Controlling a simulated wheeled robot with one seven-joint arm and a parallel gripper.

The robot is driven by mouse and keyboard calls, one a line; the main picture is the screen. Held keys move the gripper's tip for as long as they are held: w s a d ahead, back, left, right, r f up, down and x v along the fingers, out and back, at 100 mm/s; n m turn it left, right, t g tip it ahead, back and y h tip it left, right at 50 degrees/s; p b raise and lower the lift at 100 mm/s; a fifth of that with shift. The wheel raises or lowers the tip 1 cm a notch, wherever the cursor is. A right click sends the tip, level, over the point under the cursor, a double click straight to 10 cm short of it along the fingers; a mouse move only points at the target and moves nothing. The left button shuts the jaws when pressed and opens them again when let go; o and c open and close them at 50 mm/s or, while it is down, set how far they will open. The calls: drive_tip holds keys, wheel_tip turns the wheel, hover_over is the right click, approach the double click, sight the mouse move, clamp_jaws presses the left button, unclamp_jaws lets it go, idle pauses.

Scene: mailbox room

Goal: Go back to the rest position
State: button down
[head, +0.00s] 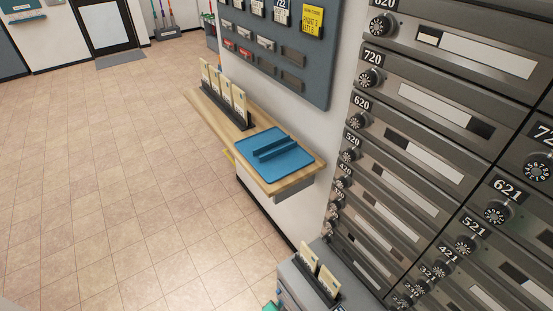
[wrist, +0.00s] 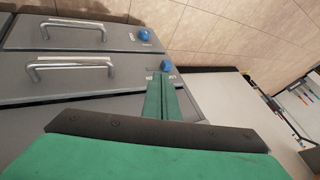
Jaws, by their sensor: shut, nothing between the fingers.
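My gripper (wrist: 163,80) is green with a dark mounting bar. In the wrist view its fingers are together and hold nothing. Behind the fingers are grey drawers with silver bar handles (wrist: 70,62) and blue knobs. I cannot tell whether the fingers touch the drawer front. In the head view only a small green bit shows at the bottom edge, beside the low grey cabinet, and most of my arm is out of view.
A wall of grey mailboxes (head: 440,92) stands at right. A wooden shelf (head: 304,164) holds a blue tray (head: 252,168) and a card rack (head: 226,106). A low grey cabinet (head: 300,284) carries another card rack (head: 322,286). The tiled floor (head: 110,190) at left is clear.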

drive_tip(key=s+a+r+n+t, duration=0.2)
drive_tip(key=s+r, duration=0.6)
drive_tip(key=s, duration=0.1)
drive_tip(key=s+a+r+n+t, duration=0.2)
drive_tip(key=s+r, duration=0.5)
drive_tip(key=s, duration=0.2)
drive_tip(key=s+d+r+n+t, duration=0.1)
drive_tip(key=s+r, duration=0.5)
drive_tip(key=r, duration=1)
drive_tip(key=s+d+r+n+t, duration=0.1)
drive_tip(key=s+r+n+t, duration=0.2)
drive_tip(key=r, duration=1.3)
drive_tip(key=s+n, duration=0.2)
drive_tip(key=shift+s+y, duration=0.4)
drive_tip(key=shift+d+r, duration=0.1)
